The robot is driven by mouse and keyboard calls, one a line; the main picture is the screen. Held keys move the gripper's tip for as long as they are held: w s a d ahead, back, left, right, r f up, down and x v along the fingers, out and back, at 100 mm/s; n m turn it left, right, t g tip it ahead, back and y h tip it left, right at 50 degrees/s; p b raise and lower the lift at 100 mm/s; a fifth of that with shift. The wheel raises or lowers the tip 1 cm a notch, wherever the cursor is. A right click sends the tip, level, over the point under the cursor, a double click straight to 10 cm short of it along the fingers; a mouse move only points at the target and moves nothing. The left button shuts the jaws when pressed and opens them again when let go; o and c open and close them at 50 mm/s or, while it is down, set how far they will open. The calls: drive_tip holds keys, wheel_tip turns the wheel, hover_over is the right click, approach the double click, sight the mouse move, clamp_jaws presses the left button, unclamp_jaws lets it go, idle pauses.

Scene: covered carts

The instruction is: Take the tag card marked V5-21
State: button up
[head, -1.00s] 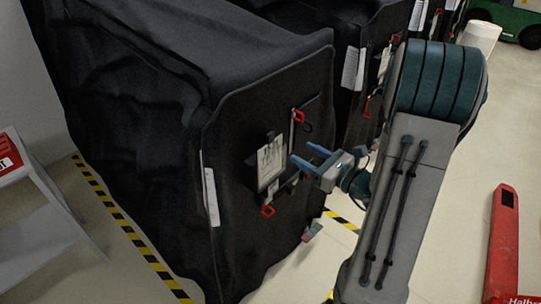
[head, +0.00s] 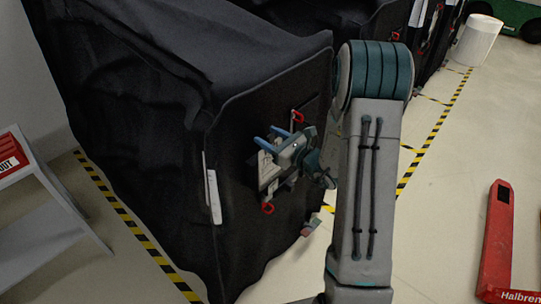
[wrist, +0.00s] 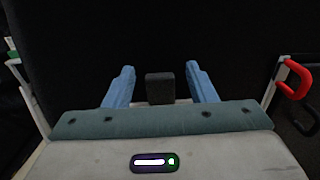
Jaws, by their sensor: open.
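A pale card in a holder (head: 267,172) hangs on the end face of the nearest black-covered cart, partly hidden behind my gripper. No V5-21 marking is readable on it. My gripper (head: 266,134) is close in front of this face, over the card's upper part in the head view. In the wrist view my gripper (wrist: 160,85) has its two blue fingers apart. A small dark block (wrist: 160,88) shows between them, with a gap on each side. The gripper's own body hides most of what lies below the block.
Red hooks sit on the cover above (head: 297,117) and below (head: 268,208) the card; one red hook (wrist: 296,78) is at right in the wrist view. A white sheet (head: 213,196) hangs near the cart's left corner. Floor at right is clear up to a red pallet jack (head: 498,240).

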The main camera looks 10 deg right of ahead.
clamp_jaws()
drive_tip(key=shift+r, duration=0.1)
